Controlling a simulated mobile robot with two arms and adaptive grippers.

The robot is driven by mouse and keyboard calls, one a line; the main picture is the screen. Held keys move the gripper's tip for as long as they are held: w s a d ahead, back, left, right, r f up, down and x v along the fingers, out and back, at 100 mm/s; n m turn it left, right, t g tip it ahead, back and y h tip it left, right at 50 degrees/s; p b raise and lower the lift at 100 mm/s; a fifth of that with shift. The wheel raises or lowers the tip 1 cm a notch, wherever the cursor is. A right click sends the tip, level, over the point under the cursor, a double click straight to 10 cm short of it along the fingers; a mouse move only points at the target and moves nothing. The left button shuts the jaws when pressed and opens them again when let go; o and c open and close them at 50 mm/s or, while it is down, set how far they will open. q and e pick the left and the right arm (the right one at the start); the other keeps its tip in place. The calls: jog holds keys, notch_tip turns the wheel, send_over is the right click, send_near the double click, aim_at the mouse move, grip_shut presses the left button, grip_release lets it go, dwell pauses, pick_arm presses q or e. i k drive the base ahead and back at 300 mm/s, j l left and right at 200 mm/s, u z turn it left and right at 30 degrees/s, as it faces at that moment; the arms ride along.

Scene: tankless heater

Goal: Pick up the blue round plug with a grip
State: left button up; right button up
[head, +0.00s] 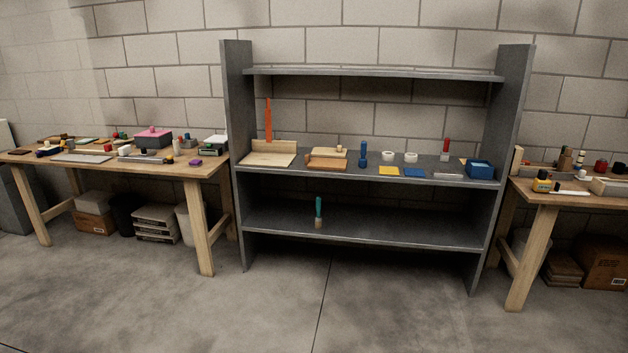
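A blue upright round piece (363,154), which looks like the blue plug with a grip, stands on the middle shelf of the grey rack (295,185). It has a wider top and base with a narrower middle, and nothing covers it. It is small and far off, so fine detail is unclear. Neither of my grippers shows in the head view.
White rings (410,157) and a wooden block (326,164) stand near the blue piece. A yellow square (389,171) and a blue box (480,169) lie rightward. A teal-handled item (318,212) stands below. Cluttered workbenches (215,170) flank the rack; the front floor is clear.

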aim_at(362, 163)
jog(key=i+j, duration=0.1)
jog(key=i, duration=1)
jog(key=i+z, duration=0.15)
jog(key=i, duration=0.9)
